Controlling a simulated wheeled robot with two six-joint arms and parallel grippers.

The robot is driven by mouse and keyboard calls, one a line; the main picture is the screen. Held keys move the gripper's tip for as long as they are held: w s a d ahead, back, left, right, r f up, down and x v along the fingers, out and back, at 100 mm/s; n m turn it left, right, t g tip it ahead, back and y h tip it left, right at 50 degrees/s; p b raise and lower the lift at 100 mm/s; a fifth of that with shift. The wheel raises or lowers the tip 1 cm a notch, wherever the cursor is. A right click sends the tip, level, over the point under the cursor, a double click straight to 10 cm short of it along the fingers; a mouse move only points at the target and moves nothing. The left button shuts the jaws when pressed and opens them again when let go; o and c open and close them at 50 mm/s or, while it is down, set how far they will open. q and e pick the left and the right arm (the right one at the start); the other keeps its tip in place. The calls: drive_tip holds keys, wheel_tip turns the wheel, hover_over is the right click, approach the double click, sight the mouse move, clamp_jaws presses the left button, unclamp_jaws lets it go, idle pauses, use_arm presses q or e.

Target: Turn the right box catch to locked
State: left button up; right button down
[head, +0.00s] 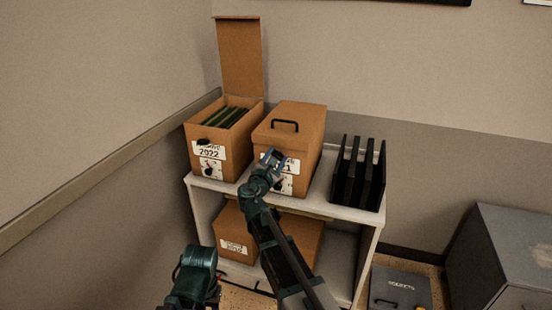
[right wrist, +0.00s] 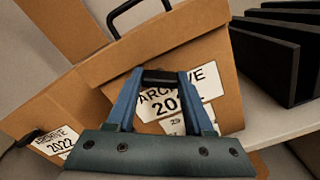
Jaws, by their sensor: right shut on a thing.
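The right box (head: 300,122) is a brown archive box with its lid down and a black handle on top. It stands on the white shelf unit, its label partly hidden by my gripper. My right gripper (head: 274,158) is at the box's front, and it also shows in the right wrist view (right wrist: 162,88). Its two blue fingers are shut on the right box catch (right wrist: 162,77), a dark piece on the front above the label. The fingers hide part of the catch, so its exact setting cannot be told. My left arm shows at the bottom, but no left fingers are visible.
The left box (head: 192,132), labelled 2022, stands close beside with its lid raised and green folders inside. Black upright files (head: 358,175) stand to the right on the shelf top (head: 330,208). Other boxes (head: 233,240) sit below. A grey case (head: 400,288) lies on the floor.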

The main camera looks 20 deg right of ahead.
drive_tip(key=m, duration=0.5)
drive_tip(key=shift+m, duration=0.3)
drive_tip(key=m, duration=0.5)
drive_tip(key=shift+f+m, duration=0.1)
drive_tip(key=shift+m, duration=0.3)
drive_tip(key=shift+c, duration=1.4)
unclamp_jaws()
drive_tip(key=v, duration=1.4)
